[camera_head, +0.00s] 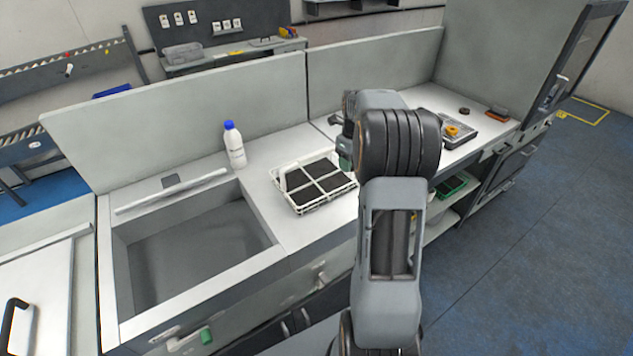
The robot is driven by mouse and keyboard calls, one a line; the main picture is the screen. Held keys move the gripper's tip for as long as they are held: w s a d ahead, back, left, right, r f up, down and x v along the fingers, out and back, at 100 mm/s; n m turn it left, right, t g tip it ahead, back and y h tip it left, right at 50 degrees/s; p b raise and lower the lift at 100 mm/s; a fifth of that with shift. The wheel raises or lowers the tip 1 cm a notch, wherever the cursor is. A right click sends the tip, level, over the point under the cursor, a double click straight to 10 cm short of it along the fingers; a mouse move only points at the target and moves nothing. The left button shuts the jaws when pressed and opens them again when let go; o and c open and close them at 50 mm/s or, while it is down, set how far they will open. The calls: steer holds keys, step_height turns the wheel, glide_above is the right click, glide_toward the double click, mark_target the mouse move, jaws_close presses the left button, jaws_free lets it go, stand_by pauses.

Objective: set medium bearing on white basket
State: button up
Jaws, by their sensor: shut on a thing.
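The white basket (303,208) stands on the counter left of my arm. It is an open wire-like tray with dark panels inside, split by white dividers. My gripper (336,120) is at the end of my raised arm, above the counter to the upper right of the basket. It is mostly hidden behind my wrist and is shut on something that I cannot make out. I cannot pick out the medium bearing for certain. A small dark round part (464,111) lies on the far right of the counter; I cannot tell its kind.
A sink (195,250) lies left of the basket, with a white bottle (235,150) with a blue cap behind it. A grey device (470,130) with a yellow-orange part (452,130) on it stands to the right. A partition (200,125) runs behind the counter.

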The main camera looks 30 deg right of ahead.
steer(key=w+a+f, duration=0.1)
steer(key=a+f, duration=0.1)
steer(key=w+a+f+p, duration=0.1)
steer(key=w+a+f, duration=0.1)
steer(key=a, duration=0.1)
steer(key=w+a+f+p, duration=0.1)
steer(key=a+f, duration=0.1)
steer(key=shift+w+a+f, duration=0.2)
steer(key=shift+w+f, duration=0.1)
steer(key=shift+w, duration=0.05)
steer(key=shift+w+a+f, duration=0.3)
steer(key=shift+a+f, duration=0.1)
steer(key=shift+f, duration=0.2)
steer(key=f, duration=0.3)
steer(key=shift+w+a+p, duration=0.15)
steer(key=shift+a+p, duration=0.1)
steer(key=shift+p, duration=0.15)
steer(key=shift+f, duration=0.35)
